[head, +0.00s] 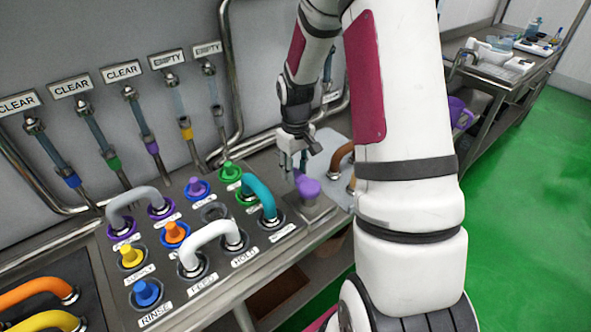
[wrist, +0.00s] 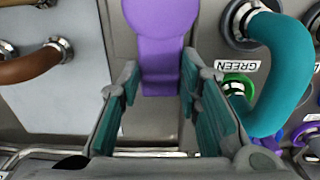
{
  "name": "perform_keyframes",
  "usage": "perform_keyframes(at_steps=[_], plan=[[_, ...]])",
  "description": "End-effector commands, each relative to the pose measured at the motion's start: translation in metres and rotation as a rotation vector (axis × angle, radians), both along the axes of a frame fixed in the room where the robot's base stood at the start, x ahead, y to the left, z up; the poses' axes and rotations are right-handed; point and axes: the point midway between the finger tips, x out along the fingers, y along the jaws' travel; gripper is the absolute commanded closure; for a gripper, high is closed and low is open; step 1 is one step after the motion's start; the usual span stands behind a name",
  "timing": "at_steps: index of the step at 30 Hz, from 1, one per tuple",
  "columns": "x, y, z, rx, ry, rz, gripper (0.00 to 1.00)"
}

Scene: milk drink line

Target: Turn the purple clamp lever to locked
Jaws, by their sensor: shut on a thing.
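The purple clamp lever (head: 307,187) stands on a grey block at the right end of the sloped panel in the head view. In the wrist view the lever (wrist: 162,35) comes down from the top edge, wide above and narrow below. My gripper (head: 293,160) is just behind the lever in the head view. The lever's pivot and any lock mark are hidden.
A teal hose (head: 259,195) arches close beside the lever, next to my right finger in the wrist view. A brown hose (head: 340,158) lies on a pale plate (head: 328,140) on the other side. A white hose (head: 210,238) and several coloured plugs fill the panel.

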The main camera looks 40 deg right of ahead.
Motion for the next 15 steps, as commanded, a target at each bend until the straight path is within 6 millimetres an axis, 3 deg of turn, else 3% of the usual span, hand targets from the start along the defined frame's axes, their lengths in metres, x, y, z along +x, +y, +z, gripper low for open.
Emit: perform_keyframes(at_steps=[8,15], plan=[[0.001,-0.005,0.0,0.0,0.0,-0.087,1.0],[-0.001,-0.016,0.0,-0.001,-0.001,-0.268,1.0]])
